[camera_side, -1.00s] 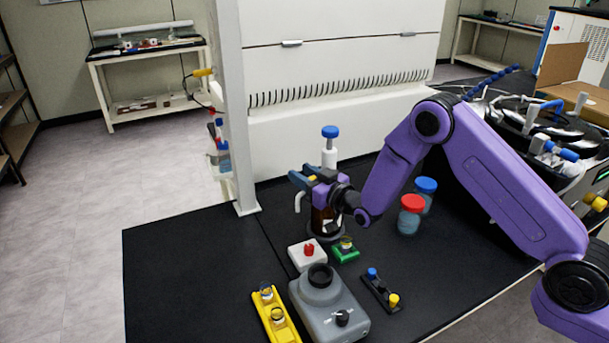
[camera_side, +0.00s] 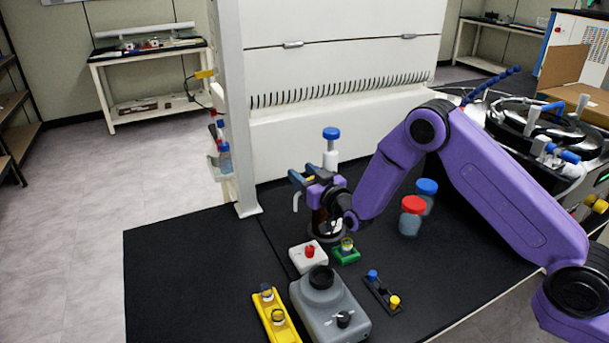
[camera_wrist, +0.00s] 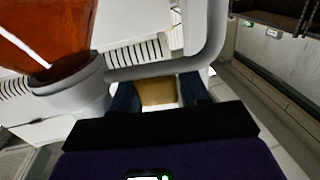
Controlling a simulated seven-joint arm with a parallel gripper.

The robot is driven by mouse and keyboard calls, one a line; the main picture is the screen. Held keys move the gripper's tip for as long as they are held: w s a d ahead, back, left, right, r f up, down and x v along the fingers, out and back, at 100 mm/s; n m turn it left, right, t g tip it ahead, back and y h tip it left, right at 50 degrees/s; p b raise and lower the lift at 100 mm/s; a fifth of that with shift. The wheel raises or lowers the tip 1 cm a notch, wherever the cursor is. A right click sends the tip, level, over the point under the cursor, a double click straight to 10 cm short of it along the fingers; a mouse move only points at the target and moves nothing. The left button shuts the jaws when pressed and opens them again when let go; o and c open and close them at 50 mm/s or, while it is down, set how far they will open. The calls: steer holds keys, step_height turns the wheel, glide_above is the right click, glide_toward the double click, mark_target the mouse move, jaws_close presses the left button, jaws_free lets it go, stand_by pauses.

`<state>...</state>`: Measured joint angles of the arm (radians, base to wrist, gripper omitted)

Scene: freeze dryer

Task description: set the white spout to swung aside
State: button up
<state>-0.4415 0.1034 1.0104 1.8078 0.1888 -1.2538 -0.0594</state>
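The white spout (camera_side: 296,201) hangs down at the left of the dispenser on the amber bottle (camera_side: 318,224), which has a white top and blue cap (camera_side: 331,133). In the wrist view the spout (camera_wrist: 150,70) runs right from the pale collar (camera_wrist: 80,88) beside the amber glass (camera_wrist: 50,35), then bends up. My gripper (camera_side: 300,177) is at spout height, in front of the bottle and partly hiding it. In the wrist view my gripper (camera_wrist: 159,92) has its two blue fingers apart, close to the spout's underside. Whether they touch it I cannot tell.
Red-capped (camera_side: 412,216) and blue-capped (camera_side: 427,193) jars stand right of the bottle. A white box with a red knob (camera_side: 308,256), green holder (camera_side: 346,253), grey device (camera_side: 329,308) and yellow rack (camera_side: 275,318) stand in front. The black mat (camera_side: 180,270) is clear at left.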

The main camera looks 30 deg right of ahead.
steer(key=shift+s, duration=0.15)
steer(key=s+d, duration=0.2)
steer(key=s, duration=1.5)
steer(key=shift+d, duration=0.4)
steer(key=s+a+n+g+y, duration=0.3)
steer(key=s+n+g, duration=0.3)
steer(key=s+g, duration=0.6)
steer(key=s+d+r+n+g+h, duration=0.2)
steer(key=s+d+r, duration=0.1)
steer(key=s+d, duration=0.5)
steer(key=s+d+r+n+g+h, duration=0.2)
steer(key=s+d, duration=0.6)
steer(key=s, duration=0.5)
steer(key=shift+r+n+g+h, duration=0.4)
steer(key=shift+r+g+h, duration=0.3)
steer(key=shift+r+g, duration=0.1)
